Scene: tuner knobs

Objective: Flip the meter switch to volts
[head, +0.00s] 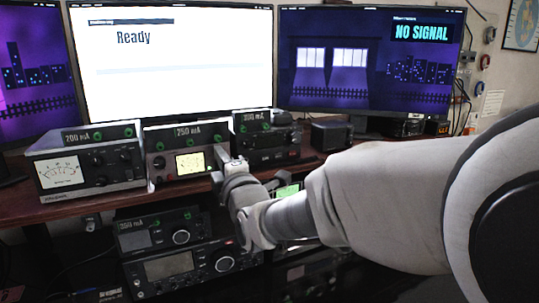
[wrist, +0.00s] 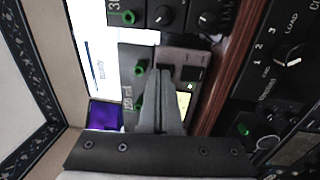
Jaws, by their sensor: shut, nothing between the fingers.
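My gripper (head: 221,160) is at the right end of the middle radio unit (head: 160,141), which bears a "250 mA" label and a lit yellow meter (head: 190,163). In the wrist view my gripper (wrist: 162,74) has its fingers together, with nothing between them. Its tips are close to the panel of that unit, over the dark parts beside the yellow meter (wrist: 184,103). Whether they touch is not clear. Green-marked controls (wrist: 139,68) show beside the fingers. The meter switch cannot be told apart for certain, and its position is not readable; my fingers hide part of the panel.
A unit with a white needle meter (head: 60,172) stands at left, and a "300 mA" unit (head: 266,140) at right. More radios (head: 165,266) sit below the brown shelf (head: 100,206). Monitors (head: 172,60) stand behind. My arm covers the right side.

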